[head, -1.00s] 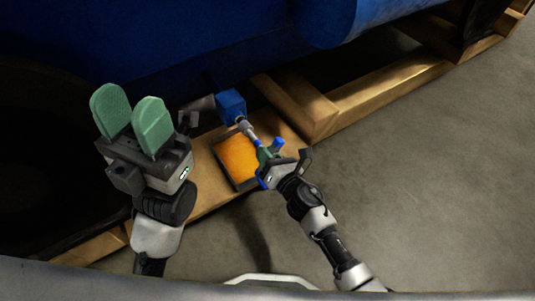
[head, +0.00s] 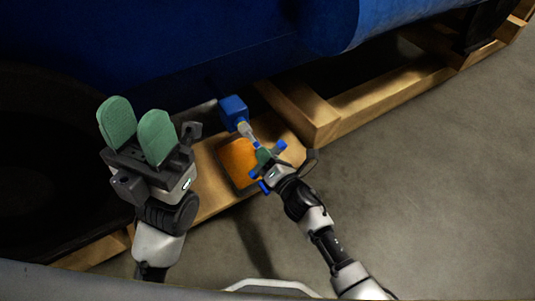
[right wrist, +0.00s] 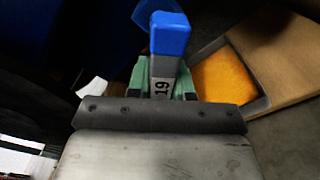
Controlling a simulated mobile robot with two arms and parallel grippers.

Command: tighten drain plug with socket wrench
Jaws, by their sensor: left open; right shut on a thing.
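The socket wrench (head: 255,143) has a metal shaft and a blue handle. My right gripper (head: 266,157) is shut on its handle. The wrench's far end meets a blue block (head: 233,110) under the blue engine body; the drain plug itself is hidden or too small to tell. My left gripper (head: 136,128) is open and empty, its green fingers apart, to the left of the wrench.
A tray of orange fluid (head: 240,163) lies below the wrench on a wooden board; its orange content also shows in the right wrist view (right wrist: 222,78). A wooden pallet frame (head: 390,95) runs along the blue engine (head: 200,45). The grey floor (head: 430,190) at right is clear.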

